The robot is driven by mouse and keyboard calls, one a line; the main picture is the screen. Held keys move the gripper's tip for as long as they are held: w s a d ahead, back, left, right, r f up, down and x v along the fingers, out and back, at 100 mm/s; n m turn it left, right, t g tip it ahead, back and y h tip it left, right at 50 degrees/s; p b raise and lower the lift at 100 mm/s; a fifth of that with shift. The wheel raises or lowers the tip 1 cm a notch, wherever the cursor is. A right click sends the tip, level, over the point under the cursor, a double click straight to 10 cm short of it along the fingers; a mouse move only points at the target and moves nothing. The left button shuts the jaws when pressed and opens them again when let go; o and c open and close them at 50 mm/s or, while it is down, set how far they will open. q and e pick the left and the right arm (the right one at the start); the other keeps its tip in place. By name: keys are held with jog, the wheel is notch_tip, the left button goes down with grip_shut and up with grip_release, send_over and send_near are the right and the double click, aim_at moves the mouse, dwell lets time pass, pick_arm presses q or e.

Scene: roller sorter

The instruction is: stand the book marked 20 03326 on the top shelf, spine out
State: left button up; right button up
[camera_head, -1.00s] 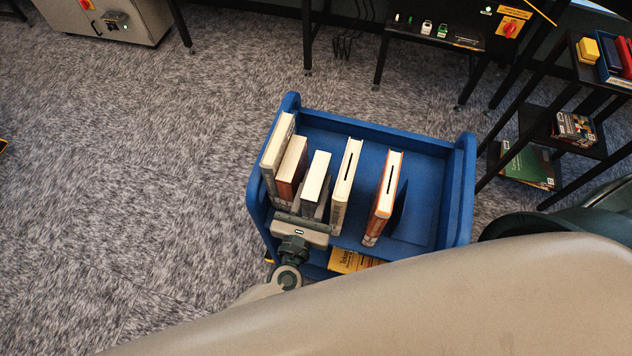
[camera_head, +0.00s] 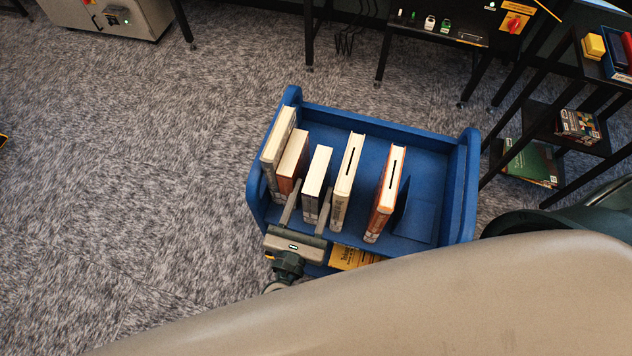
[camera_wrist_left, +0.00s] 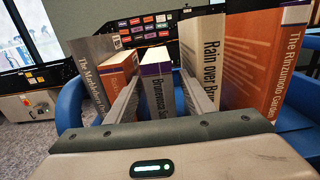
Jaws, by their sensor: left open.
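Several books stand upright in a row on the top shelf of a blue cart (camera_head: 425,190), spines facing me. The number 20 03326 cannot be read on any of them. My left gripper (camera_head: 314,188) is open, its two fingers on either side of a thin white-and-blue book (camera_head: 317,172), third from the left. My right gripper is not in view.
Close left are a grey book (camera_head: 278,140) and a red-brown book (camera_head: 292,160). To the right stand "Rain over" (camera_head: 347,175) and an orange book (camera_head: 385,195). The shelf's right end is mostly free. A black rack (camera_head: 560,95) stands at right.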

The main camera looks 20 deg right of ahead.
pick_arm(q)
jog(key=b+v, duration=0.1)
jog(key=v, duration=0.5)
jog(key=shift+f+b, duration=0.15)
jog(key=shift+b, duration=0.25)
jog(key=shift+s+a+r, duration=0.2)
jog(key=shift+s+a, duration=0.3)
jog(key=shift+s, duration=0.1)
